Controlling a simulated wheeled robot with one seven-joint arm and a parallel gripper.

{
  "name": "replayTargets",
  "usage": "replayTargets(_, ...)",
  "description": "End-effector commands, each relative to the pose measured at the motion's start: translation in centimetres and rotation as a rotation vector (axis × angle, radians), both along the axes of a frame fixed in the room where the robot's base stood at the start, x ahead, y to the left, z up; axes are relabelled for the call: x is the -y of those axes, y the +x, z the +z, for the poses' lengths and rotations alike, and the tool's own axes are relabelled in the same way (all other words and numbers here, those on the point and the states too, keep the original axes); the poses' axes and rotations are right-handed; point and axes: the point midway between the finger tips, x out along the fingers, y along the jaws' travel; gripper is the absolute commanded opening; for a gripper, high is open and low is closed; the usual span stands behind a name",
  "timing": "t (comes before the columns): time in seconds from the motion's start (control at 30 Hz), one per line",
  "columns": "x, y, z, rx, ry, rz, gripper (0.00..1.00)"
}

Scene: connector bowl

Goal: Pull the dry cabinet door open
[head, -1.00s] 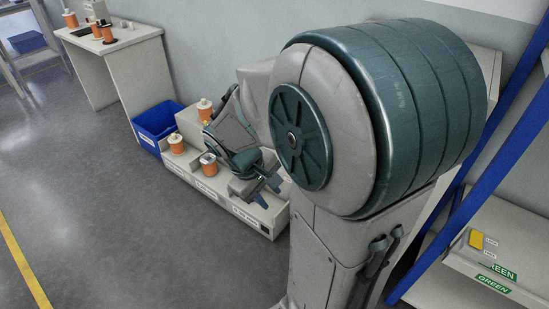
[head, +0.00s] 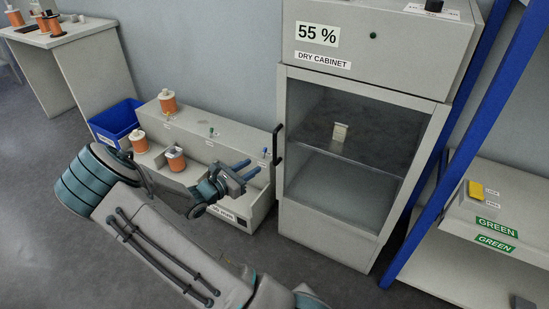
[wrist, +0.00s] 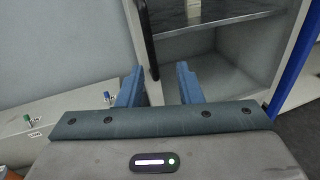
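The dry cabinet (head: 378,45) stands right of centre in the head view. Its glass door (head: 345,160) looks shut in its pale frame. A dark vertical handle (head: 278,145) is on the door's left edge. My gripper (head: 247,169) is open and empty, left of the handle and a little lower, apparently apart from it. In the wrist view the two blue fingers of my gripper (wrist: 160,84) are spread. The black handle (wrist: 148,40) runs down the picture there, its lower end showing between the fingertips. A small pale item (head: 340,132) sits on the shelf behind the glass.
A low grey bench unit (head: 225,150) with orange spools lies behind my gripper. A blue bin (head: 115,122) is at its left end. A blue rack post (head: 425,195) and a shelf with a yellow block (head: 475,189) stand right of the cabinet. Floor shows in front.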

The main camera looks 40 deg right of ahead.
Motion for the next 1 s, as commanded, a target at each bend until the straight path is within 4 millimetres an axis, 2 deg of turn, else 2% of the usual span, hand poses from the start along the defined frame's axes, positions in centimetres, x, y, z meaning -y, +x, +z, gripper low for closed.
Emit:
replayTargets(0.03,0.0,0.5,-0.8,-0.022,-0.027,0.023,0.32)
replayTargets(0.27,0.9,1.5,-1.3,-0.056,-0.064,0.058,0.32)
replayTargets(0.37,2.4,1.7,-1.3,-0.054,-0.065,0.055,0.32)
replayTargets(0.8,11.1,3.4,-1.3,-0.053,-0.062,0.055,0.32)
replayTargets(1.0,13.0,3.9,-1.3,-0.054,-0.061,0.057,0.32)
